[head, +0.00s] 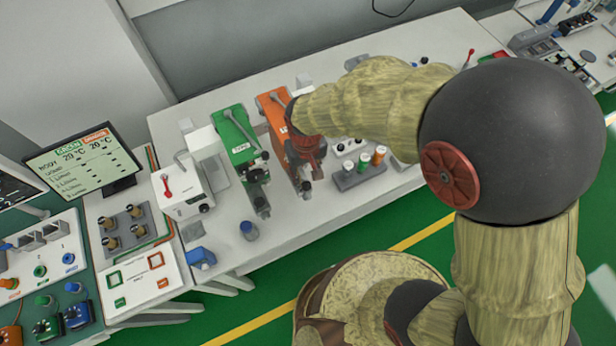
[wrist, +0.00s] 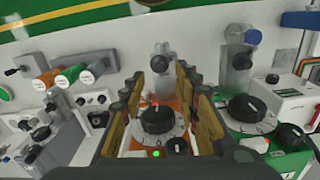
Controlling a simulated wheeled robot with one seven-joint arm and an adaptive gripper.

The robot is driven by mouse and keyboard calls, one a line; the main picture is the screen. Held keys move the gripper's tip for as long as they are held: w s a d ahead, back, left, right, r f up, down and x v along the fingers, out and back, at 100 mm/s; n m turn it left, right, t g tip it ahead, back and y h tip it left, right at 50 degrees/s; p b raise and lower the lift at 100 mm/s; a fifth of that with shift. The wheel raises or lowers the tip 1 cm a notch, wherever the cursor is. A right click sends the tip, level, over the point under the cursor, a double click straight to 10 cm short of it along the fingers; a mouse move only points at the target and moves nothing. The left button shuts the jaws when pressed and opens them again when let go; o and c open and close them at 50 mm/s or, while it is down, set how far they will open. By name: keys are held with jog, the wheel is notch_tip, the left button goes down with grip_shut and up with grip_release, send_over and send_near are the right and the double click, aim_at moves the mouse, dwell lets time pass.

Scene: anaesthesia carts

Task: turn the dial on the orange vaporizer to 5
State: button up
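The orange vaporizer (head: 272,108) stands on the white bench, partly hidden by my arm in the head view. In the wrist view its orange body (wrist: 172,103) lies under my gripper, with a round black dial (wrist: 158,119) on a white scale. A white mark shows on the dial; its scale numbers are too small to read. My gripper (wrist: 160,76) is open, its two fingers apart on the left and right of the dial in the picture. Nothing is held, and contact with the dial cannot be told. In the head view my gripper (head: 307,148) is over the orange vaporizer.
A green vaporizer (head: 236,135) stands close beside the orange one; its black dial (wrist: 248,107) also shows in the wrist view. A rack with coloured cylinders (head: 358,174) is to the right. A white device with a red lever (head: 181,192) and a monitor (head: 85,163) are left.

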aim_at(306, 183)
notch_tip(306, 183, down, 5)
jog(key=shift+w+r, duration=0.1)
jog(key=shift+r, duration=0.05)
jog(key=shift+w+f, duration=0.1)
jog(key=shift+f, duration=0.3)
jog(key=c, duration=0.3)
grip_shut()
